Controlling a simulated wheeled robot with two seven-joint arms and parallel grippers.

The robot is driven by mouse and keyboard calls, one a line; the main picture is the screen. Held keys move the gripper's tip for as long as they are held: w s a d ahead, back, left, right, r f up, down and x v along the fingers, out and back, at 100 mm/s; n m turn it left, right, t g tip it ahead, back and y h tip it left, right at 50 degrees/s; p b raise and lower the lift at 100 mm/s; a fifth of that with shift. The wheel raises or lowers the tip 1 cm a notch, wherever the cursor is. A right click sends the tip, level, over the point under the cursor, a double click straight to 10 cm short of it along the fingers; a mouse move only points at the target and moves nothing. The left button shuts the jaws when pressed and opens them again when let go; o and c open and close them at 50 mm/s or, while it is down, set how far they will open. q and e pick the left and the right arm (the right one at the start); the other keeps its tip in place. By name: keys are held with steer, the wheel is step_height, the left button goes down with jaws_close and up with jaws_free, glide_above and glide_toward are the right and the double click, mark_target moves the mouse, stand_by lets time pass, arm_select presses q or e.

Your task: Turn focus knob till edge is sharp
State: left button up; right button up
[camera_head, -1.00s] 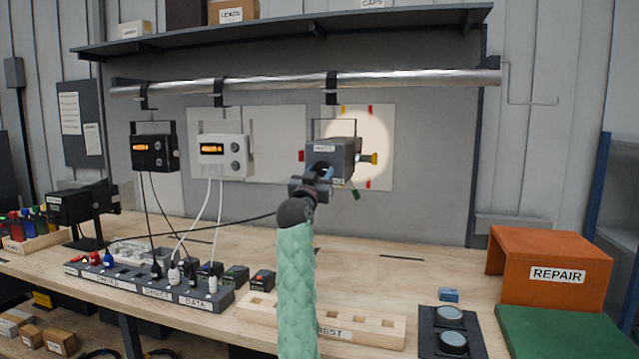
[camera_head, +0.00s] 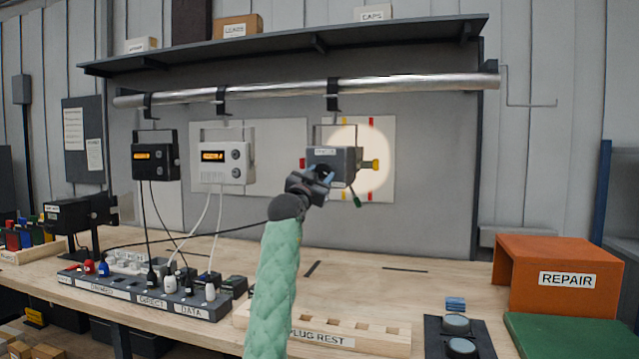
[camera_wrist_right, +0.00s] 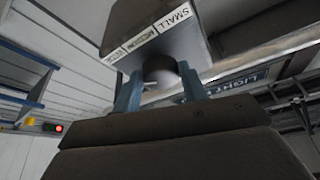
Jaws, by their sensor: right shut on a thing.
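A dark box-shaped lamp (camera_head: 345,157) hangs from the rail in front of a white panel. A pale round light spot (camera_head: 372,140) falls on that panel and the wall; its rim looks fairly soft. My right gripper (camera_head: 322,174), on the green-sleeved arm, is at the lamp's near face. In the right wrist view its blue fingers (camera_wrist_right: 160,90) are shut around a round grey knob (camera_wrist_right: 160,70) below a labelled face. My left gripper is out of view.
Two display units, one black (camera_head: 155,155) and one white (camera_head: 226,162), hang left of the lamp. A socket strip (camera_head: 150,289) with plugs and cables lies on the bench. A wooden plug rest (camera_head: 330,330) and an orange REPAIR box (camera_head: 520,262) stand nearer and right.

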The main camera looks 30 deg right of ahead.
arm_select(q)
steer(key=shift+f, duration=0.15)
arm_select(e)
steer(key=o, duration=1)
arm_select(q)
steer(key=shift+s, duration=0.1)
arm_select(e)
steer(key=shift+s+a+f, duration=0.1)
steer(key=shift+a+f, duration=0.05)
steer(key=shift+a, duration=0.05)
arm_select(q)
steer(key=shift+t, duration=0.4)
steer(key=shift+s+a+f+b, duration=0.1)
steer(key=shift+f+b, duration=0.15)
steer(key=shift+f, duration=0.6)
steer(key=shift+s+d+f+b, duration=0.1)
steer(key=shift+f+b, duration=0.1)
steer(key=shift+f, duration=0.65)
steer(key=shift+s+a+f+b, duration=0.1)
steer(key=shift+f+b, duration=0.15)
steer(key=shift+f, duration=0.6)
arm_select(e)
steer(key=shift+v, duration=3.65)
